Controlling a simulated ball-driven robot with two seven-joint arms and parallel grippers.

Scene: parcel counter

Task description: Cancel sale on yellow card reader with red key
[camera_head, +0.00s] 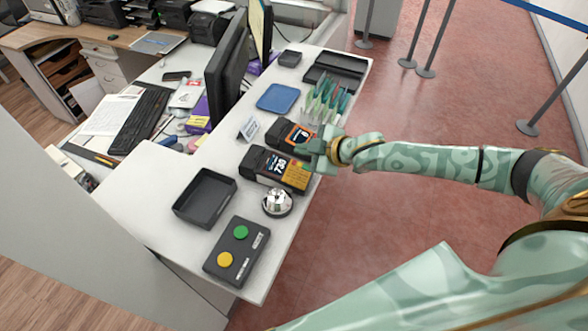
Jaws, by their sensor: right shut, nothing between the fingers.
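The yellow card reader (298,178) lies on the white counter, with a black body, a screen showing digits and a yellow keypad end. Its red key is too small to make out. My right gripper (312,152) is shut and empty, at the reader's upper right, close to its keypad end. I cannot tell whether it touches the reader. A second card reader (289,133) with an orange-edged screen lies just beyond, partly hidden by my right gripper. My left gripper is not in view.
A silver bell (277,203), a black tray (205,197) and a box with green and yellow buttons (236,251) stand nearer on the counter (140,185). A small sign (249,129), a blue tray (278,98) and a green-leaved rack (326,100) stand beyond.

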